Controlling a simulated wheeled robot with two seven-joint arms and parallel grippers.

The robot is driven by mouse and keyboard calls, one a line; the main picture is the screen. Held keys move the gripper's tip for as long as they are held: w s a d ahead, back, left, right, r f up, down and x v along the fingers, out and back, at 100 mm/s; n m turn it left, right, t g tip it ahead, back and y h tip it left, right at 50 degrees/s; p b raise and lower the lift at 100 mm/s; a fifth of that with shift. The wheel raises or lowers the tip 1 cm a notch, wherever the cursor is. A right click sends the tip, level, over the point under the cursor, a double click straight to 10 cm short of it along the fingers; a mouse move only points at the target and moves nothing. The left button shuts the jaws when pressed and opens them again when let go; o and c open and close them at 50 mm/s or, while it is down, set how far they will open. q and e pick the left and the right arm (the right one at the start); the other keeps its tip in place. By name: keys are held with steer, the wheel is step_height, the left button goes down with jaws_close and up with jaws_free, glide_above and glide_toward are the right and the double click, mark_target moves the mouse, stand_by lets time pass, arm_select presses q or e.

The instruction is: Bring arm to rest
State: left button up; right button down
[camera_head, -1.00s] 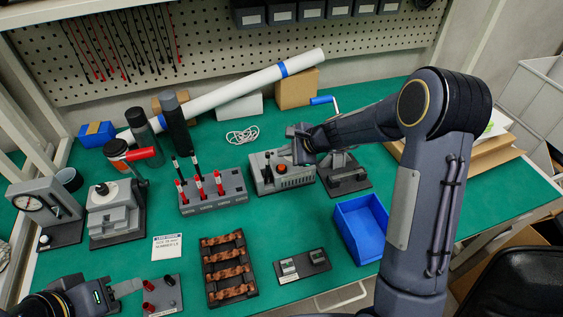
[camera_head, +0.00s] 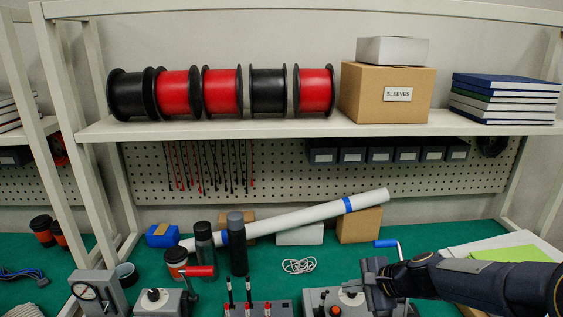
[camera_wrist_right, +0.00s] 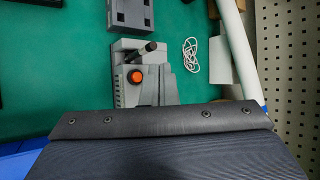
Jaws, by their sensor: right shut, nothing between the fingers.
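My right arm comes in from the right in the head view. Its gripper (camera_head: 376,286) is shut and empty, beside and above the grey device with an orange button (camera_head: 335,310) at the lower edge of the picture. The right wrist view shows this grey device (camera_wrist_right: 153,84) with its orange button and black lever. A dark panel fills the bottom of that view and hides what lies below. My left gripper is not in view.
A blue-handled crank (camera_head: 386,244) stands just behind the right gripper. A white cable (camera_head: 299,266) lies on the green table, with a long white tube (camera_head: 300,215) behind. Dark cylinders (camera_head: 237,245) stand left. A shelf (camera_head: 330,128) with spools (camera_head: 222,91) runs above.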

steer(key=s+r+n, duration=0.3)
steer(key=s+r, duration=0.1)
steer(key=s, duration=0.3)
steer(key=s+r+n, duration=0.4)
steer(key=s, duration=0.3)
steer(key=s+d+f+n+h, duration=0.1)
steer(key=s+n, duration=0.2)
steer(key=s, duration=0.4)
steer(key=s+d+f+n+g+h, duration=0.1)
steer(key=s+f+n+h, duration=0.1)
steer(key=s, duration=0.6)
steer(key=shift+s+d+n, duration=0.2)
steer(key=shift+s+n, duration=0.1)
steer(key=shift+n, duration=0.4)
